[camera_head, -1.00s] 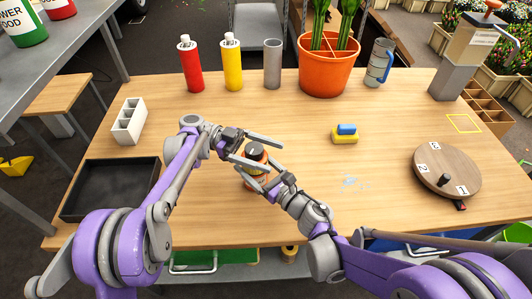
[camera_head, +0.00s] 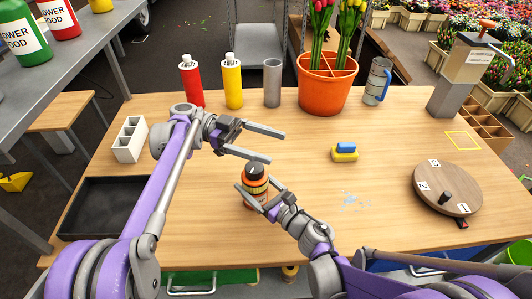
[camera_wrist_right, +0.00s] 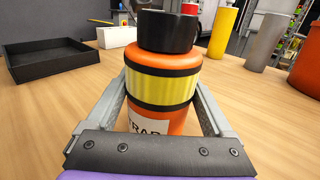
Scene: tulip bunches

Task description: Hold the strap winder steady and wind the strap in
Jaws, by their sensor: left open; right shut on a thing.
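The strap winder (camera_head: 256,182) is an upright orange cylinder with a yellow band between black rings and a black knob (camera_head: 257,168) on top. It stands on the table, left of the middle of its front part. My right gripper (camera_head: 257,191) is shut on its body from the front right. In the right wrist view, the winder (camera_wrist_right: 163,84) sits between the two fingers, with a partly hidden white label low on its front. My left gripper (camera_head: 275,146) is open and empty, behind and above the knob, apart from it.
A black tray (camera_head: 66,224) and a white divided holder (camera_head: 130,143) are at the left. Red and yellow bottles, a grey cylinder and an orange tulip pot (camera_head: 325,98) line the back. A blue-and-yellow sponge (camera_head: 345,152) and a numbered wooden disc (camera_head: 447,188) stand right.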

